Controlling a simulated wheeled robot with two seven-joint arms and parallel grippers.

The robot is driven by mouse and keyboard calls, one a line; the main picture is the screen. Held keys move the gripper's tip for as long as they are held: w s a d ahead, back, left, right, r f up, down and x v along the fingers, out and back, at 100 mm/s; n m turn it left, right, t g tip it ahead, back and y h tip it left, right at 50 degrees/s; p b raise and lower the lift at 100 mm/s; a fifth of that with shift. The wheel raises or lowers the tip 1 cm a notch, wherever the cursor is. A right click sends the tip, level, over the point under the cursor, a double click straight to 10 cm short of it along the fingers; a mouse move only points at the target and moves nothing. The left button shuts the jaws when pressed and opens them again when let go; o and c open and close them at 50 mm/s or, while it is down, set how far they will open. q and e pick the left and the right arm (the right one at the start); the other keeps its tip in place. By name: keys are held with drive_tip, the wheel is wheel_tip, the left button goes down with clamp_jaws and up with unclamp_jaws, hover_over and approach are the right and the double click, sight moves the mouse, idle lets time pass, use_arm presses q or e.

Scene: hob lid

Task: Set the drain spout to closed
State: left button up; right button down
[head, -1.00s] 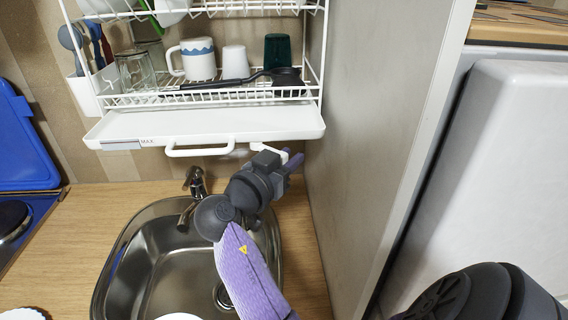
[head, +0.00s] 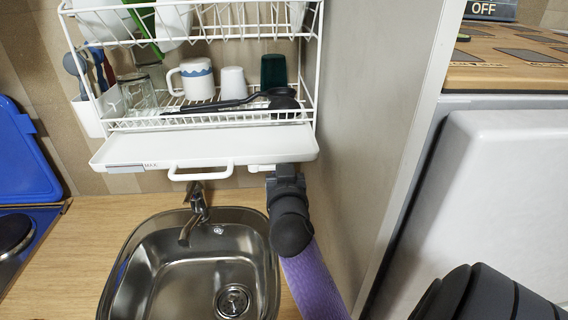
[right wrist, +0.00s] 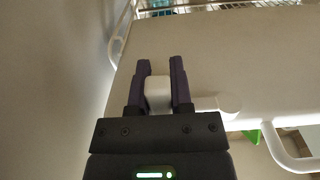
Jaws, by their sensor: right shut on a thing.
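The white drain spout (head: 258,168) sits under the front edge of the white drip tray (head: 215,147), right of the tray's loop handle. It lies roughly sideways along the edge. My right gripper (head: 284,172) is at its right end, close to the grey side panel. In the right wrist view, the two dark fingers of my right gripper (right wrist: 159,88) are shut on the spout's white block end (right wrist: 158,95). The spout's stem (right wrist: 215,103) runs right from the fingers. In the head view the fingertips are mostly hidden. My left gripper is not in view.
The loop handle (head: 200,173) hangs left of the spout. The rack above holds a mug (head: 196,80), cups and a dark ladle. The sink (head: 165,270) and tap (head: 195,205) are below. The grey panel (head: 370,130) leaves little room on the right.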

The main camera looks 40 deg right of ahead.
idle(0.3)
drive_tip(key=c, duration=0.5)
unclamp_jaws()
